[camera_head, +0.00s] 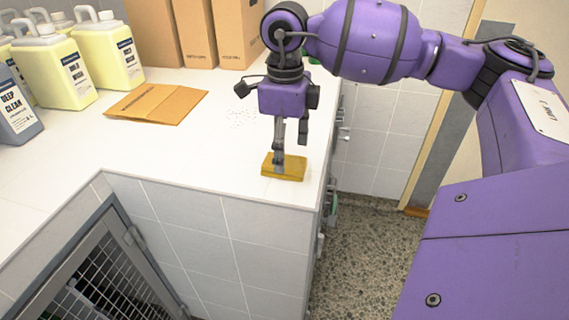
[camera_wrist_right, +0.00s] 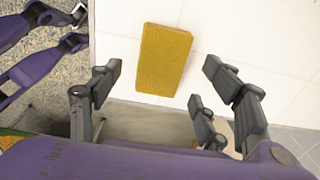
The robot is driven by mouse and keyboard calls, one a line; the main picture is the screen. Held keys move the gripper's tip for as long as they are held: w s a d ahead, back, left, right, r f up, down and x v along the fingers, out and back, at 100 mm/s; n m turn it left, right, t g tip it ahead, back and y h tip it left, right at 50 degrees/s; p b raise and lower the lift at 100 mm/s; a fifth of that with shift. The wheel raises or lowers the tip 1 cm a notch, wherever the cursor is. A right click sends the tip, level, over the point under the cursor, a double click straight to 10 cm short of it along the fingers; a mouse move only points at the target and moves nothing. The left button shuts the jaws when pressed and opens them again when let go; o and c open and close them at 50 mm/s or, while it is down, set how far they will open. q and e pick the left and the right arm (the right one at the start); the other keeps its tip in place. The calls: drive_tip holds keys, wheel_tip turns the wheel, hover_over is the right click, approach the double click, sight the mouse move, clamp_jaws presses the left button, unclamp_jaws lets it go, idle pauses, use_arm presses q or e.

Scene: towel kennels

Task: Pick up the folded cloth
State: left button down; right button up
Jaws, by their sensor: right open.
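The folded cloth (camera_head: 284,168) is a small mustard-yellow block lying flat on the white tiled counter (camera_head: 190,158), close to its front right corner. It also shows in the right wrist view (camera_wrist_right: 164,60), whole and lying just ahead of the fingers. My right gripper (camera_head: 291,150) points down over the cloth, its fingers spread and empty. In the right wrist view the open fingers (camera_wrist_right: 160,85) stand to either side of the cloth's near end, with nothing between them gripped. Whether a fingertip touches the cloth I cannot tell. My left gripper is not in view.
Bottles of yellow liquid (camera_head: 108,55) and cardboard boxes (camera_head: 195,35) stand at the back. A mesh kennel door (camera_head: 105,278) is below the counter.

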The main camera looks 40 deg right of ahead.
wheel_tip(320, 180, down, 2)
drive_tip(key=shift+w+f, duration=0.1)
drive_tip(key=shift+f, duration=0.2)
drive_tip(key=c, duration=1)
drive_tip(key=shift+c, duration=1.2)
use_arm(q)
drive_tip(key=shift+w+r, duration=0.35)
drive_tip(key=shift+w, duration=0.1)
use_arm(e)
drive_tip(key=shift+r, duration=0.1)
drive_tip(key=shift+r, duration=0.55)
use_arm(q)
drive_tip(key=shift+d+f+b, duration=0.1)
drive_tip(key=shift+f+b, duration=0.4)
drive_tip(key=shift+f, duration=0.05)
use_arm(e)
drive_tip(key=s+a+r, duration=0.3)
drive_tip(key=s+r, duration=0.8)
drive_tip(key=s, duration=0.2)
drive_tip(key=shift+s+a+r, duration=0.25)
drive_tip(key=shift+s+r, duration=0.1)
